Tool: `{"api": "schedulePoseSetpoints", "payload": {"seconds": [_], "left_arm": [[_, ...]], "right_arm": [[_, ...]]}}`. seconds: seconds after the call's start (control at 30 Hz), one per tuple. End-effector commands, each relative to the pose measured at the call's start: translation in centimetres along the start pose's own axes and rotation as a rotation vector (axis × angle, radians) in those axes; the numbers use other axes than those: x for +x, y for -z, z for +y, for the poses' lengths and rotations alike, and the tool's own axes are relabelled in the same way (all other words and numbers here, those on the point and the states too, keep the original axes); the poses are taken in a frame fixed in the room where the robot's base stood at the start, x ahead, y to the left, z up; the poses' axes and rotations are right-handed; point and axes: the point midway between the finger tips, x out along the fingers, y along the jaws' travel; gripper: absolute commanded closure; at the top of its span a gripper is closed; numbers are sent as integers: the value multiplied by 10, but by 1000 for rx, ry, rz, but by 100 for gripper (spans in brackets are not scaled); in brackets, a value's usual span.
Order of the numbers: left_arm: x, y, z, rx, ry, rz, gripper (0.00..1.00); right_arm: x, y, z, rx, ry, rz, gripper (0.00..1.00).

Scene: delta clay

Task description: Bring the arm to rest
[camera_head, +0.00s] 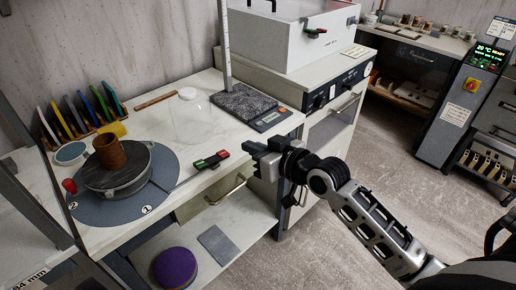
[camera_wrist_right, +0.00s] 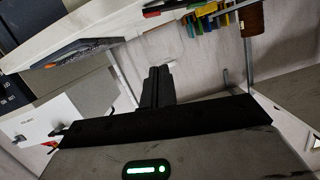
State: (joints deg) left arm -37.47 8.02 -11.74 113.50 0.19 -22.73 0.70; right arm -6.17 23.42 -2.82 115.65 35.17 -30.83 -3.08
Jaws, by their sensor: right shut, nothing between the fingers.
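My right gripper (camera_head: 262,158) is shut and empty. It hangs at the front right edge of the white worktable (camera_head: 148,220), beside the black and red-green piece lying on the top. In the right wrist view my right gripper (camera_wrist_right: 158,72) shows its two dark fingers pressed together, with nothing between them. My right arm (camera_head: 370,220) reaches in from the lower right of the head view. My left gripper does not show in either view.
A brown cylinder (camera_head: 109,152) stands on a round dark turntable (camera_head: 118,178) at the left. A scale with a granite-like slab (camera_head: 240,101) sits at the table's back right. A purple round pad (camera_head: 175,268) lies on the lower shelf. The floor (camera_head: 405,165) to the right is clear.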

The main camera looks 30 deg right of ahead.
Motion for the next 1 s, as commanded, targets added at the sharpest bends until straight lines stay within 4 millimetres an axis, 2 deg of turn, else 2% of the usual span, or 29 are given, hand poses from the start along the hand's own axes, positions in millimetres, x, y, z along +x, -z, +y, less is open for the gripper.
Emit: {"api": "schedulePoseSetpoints", "payload": {"seconds": [0.2,0.73,0.77,0.87,0.97,1.0], "left_arm": [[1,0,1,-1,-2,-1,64],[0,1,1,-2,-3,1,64],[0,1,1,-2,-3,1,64],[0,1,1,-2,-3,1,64],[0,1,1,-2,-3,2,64],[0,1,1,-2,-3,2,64]], "right_arm": [[-15,0,0,-1,0,0,100],[-16,-2,0,0,-1,-3,100],[-16,-6,-1,1,-3,-9,100],[-20,-38,-7,3,-21,-55,100],[-32,-93,-22,1,-49,-139,100],[-39,-117,-30,-5,-60,-175,100]]}}
